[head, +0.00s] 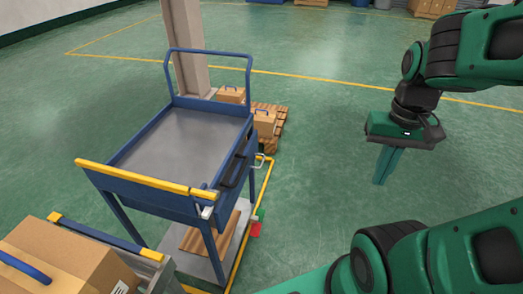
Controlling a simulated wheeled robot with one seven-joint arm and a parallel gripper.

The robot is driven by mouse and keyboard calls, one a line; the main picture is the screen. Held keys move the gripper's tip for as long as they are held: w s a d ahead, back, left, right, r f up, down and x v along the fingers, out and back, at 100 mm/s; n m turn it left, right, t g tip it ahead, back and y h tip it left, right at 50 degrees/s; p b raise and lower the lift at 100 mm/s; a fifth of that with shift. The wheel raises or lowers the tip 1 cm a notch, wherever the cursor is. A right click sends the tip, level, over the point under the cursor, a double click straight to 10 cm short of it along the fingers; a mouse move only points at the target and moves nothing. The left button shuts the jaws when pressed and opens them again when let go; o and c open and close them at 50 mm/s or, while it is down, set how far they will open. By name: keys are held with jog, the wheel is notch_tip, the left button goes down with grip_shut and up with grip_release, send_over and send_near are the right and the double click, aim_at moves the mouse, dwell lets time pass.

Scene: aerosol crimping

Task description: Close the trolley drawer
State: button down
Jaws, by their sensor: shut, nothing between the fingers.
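The blue trolley (180,135) with a grey top stands upright left of the middle of the head view. Its drawer (250,153) is on the right-hand side, below the top edge, seen at a steep slant. How far the drawer stands out is hard to tell from this angle. My gripper (380,182) hangs at the right, fingers pointing down, shut and empty. It is well to the right of the trolley, apart from the drawer and handle.
Cartons (264,122) on a wooden pallet (273,140) stand behind the trolley, near a pale post (187,50). Another cart with a large carton (60,262) is at the front left. Green floor (320,150) between trolley and gripper looks clear.

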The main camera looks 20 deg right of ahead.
jog(key=shift+a, duration=0.1)
jog(key=t+y, duration=0.2)
jog(key=t, duration=0.5)
send_near(251, 158)
jog(key=shift+n, duration=0.3)
jog(key=x, duration=0.4)
jog(key=shift+s+d+f, duration=0.2)
jog(key=shift+d+f, duration=0.2)
jog(key=shift+d, duration=0.1)
jog(key=shift+w+a, duration=0.4)
jog(key=shift+a, duration=0.1)
